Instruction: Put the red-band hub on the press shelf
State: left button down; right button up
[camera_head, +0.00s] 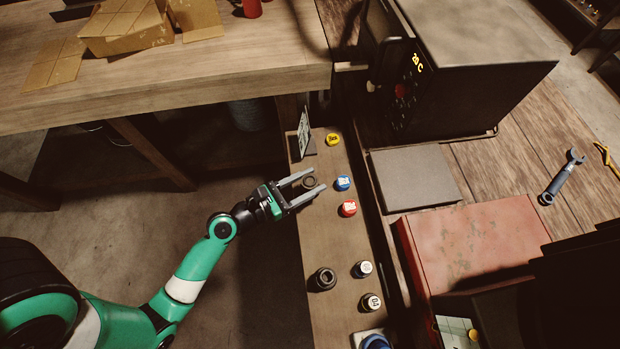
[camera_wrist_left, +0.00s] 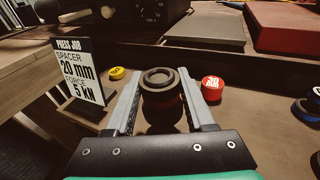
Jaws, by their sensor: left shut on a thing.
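My left gripper (camera_head: 306,184) is shut on a dark ring-topped hub (camera_head: 309,183) over the narrow wooden shelf (camera_head: 322,232) in the head view. In the left wrist view the hub (camera_wrist_left: 158,84) stands upright between the fingers, with a dull reddish tint on its shaded side. Whether it clears the shelf is hard to tell. A second dark hub (camera_head: 323,279) stands nearer the front of the shelf; no band shows clearly on it. The black press-like machine (camera_head: 400,85) stands at the back. My right gripper is not in view.
Yellow (camera_head: 333,139), blue (camera_head: 343,183) and red (camera_head: 348,208) capped spacers stand near the gripper. Two white-topped ones (camera_head: 365,269) stand nearer. A press job sign (camera_wrist_left: 77,78) reads spacer 20 mm, force 5 kN. A grey plate (camera_head: 413,177) and red case (camera_head: 470,245) lie right.

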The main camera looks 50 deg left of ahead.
aim_at(310, 186)
pick_arm(q)
jog(key=f+b, duration=0.3)
jog(key=f, duration=0.1)
jog(key=shift+w+a, duration=0.25)
jog(key=shift+w, duration=0.05)
jog(key=shift+r, duration=0.15)
jog(key=shift+c, duration=1.3)
grip_release()
